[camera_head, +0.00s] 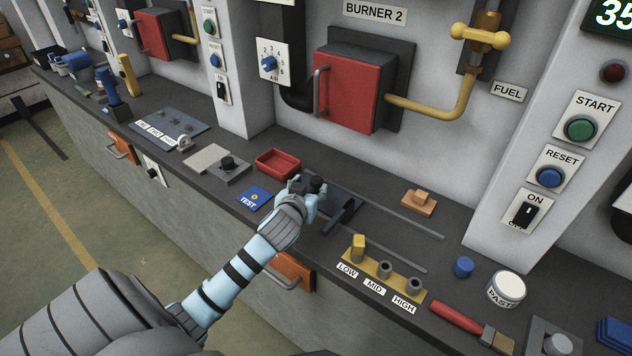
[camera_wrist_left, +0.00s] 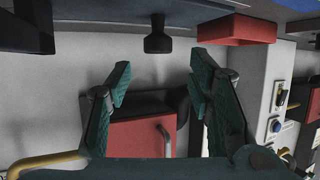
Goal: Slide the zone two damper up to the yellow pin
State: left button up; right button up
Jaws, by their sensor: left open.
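A dark damper slide (camera_head: 346,202) with a raised crossbar lies on the counter at the left end of two thin rails. A black knob (camera_head: 316,184) stands at its left, close to my left gripper (camera_head: 308,189). In the left wrist view, upside down, the knob (camera_wrist_left: 157,42) appears between and beyond the two teal fingers. My left gripper (camera_wrist_left: 158,80) is open, with nothing seen clamped. A yellow pin (camera_head: 358,246) stands upright at LOW in a yellow holder (camera_head: 382,275); MID and HIGH show grey sockets. My right gripper is not seen.
A red tray (camera_head: 278,162) stands just left of my left gripper, with a blue TEST card (camera_head: 254,198) in front. An orange block (camera_head: 419,200) sits by the far rail. A red burner box (camera_head: 345,90) is behind. The counter between the rails looks clear.

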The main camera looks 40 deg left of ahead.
aim_at(316, 181)
pick_arm(q)
jog(key=x, duration=0.3)
jog(key=b+x, duration=0.1)
jog(key=x, duration=0.3)
jog(key=shift+w+d+f, duration=0.1)
jog(key=shift+w+f, duration=0.2)
jog(key=shift+s+r, duration=0.1)
grip_shut()
